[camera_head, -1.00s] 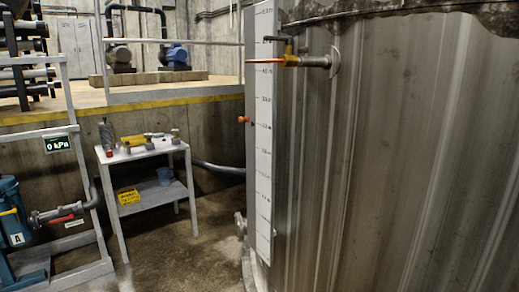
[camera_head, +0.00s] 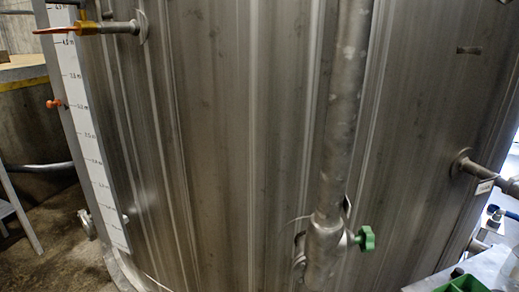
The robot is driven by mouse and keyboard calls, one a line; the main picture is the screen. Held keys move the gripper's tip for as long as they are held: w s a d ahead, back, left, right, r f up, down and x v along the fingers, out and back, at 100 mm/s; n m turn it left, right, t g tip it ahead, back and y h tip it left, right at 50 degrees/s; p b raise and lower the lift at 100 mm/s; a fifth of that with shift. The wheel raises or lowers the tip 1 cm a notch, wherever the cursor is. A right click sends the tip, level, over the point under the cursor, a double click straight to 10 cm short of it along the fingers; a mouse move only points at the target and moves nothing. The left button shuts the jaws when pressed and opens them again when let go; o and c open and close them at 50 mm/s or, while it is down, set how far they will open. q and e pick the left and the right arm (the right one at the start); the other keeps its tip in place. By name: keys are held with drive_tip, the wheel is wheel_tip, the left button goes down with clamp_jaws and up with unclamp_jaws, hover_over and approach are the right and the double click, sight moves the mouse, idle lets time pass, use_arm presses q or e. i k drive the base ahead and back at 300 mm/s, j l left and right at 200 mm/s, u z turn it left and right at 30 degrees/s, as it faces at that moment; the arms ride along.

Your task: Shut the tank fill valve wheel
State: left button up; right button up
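A small green valve wheel (camera_head: 365,238) sits on the right side of a grey valve body (camera_head: 324,252). The valve body is on a vertical pipe (camera_head: 345,110) that runs down the front of the large metal tank (camera_head: 220,130). How far the valve is turned cannot be told from here. Neither of my grippers is in view, and nothing touches the wheel.
A yellow-orange lever valve (camera_head: 85,28) juts from the tank at upper left, above a level scale (camera_head: 92,150) with an orange marker (camera_head: 54,104). A pipe stub (camera_head: 480,172) sticks out at right. A grey surface with a green object (camera_head: 462,284) is at lower right.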

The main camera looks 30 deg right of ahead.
sight(365, 239)
drive_tip(key=k+l+z, duration=0.1)
drive_tip(key=l+z, duration=0.25)
drive_tip(key=l, duration=0.55)
drive_tip(key=l+z, duration=0.35)
drive_tip(key=l, duration=0.55)
